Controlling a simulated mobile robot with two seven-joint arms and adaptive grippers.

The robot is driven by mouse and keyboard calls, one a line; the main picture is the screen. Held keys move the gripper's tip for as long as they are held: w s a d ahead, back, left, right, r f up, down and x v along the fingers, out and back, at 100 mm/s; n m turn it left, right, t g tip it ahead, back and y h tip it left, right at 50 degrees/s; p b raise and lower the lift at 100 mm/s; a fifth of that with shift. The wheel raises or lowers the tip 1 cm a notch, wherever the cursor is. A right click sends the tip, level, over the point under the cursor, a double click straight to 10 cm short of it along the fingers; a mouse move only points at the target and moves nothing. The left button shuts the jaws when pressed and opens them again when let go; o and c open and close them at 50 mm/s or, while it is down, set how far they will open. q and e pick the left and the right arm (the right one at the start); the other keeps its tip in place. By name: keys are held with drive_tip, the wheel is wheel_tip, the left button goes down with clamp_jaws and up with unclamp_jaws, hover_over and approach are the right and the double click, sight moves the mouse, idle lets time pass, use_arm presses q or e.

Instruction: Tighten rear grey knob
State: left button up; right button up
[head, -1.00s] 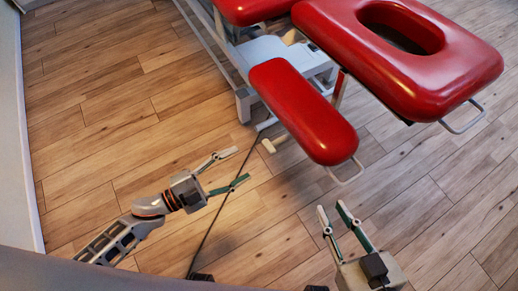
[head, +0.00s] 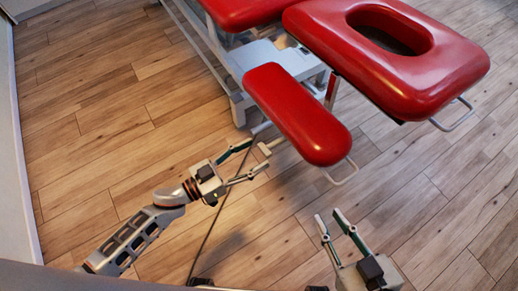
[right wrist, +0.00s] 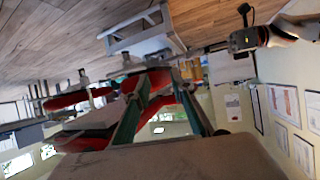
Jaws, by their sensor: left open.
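The red treatment couch has a narrow armrest pad (head: 297,113) in the head view. A small pale fitting (head: 265,149) sits on a rod below the pad's left side; I cannot tell for sure whether it is the rear grey knob. My left gripper (head: 258,155) is open, with its fingertips on either side of this fitting, close to it; contact cannot be told. My right gripper (head: 330,214) is open and empty over the floor, below the armrest's front end. Its fingers also show in the right wrist view (right wrist: 160,90), with nothing between them.
The headrest pad (head: 455,85) with its oval hole is at the upper right, a wire handle (head: 455,117) below it. Another wire handle (head: 343,174) projects from the armrest's front end. The couch's pale base (head: 265,62) stands behind.

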sight(265, 149)
use_arm(q)
drive_tip(key=shift+x, duration=1.25)
use_arm(e)
drive_tip(key=shift+w+a+r, duration=0.2)
drive_tip(key=shift+w+r, duration=0.25)
drive_tip(key=shift+r, duration=0.15)
use_arm(q)
drive_tip(key=c, duration=1.1)
drive_tip(key=shift+r, duration=0.1)
drive_tip(key=shift+m, duration=0.3)
drive_tip(key=o, duration=1.1)
use_arm(e)
drive_tip(key=shift+s+d+f, duration=0.2)
drive_tip(key=shift+f, duration=0.2)
drive_tip(key=shift+r, duration=0.1)
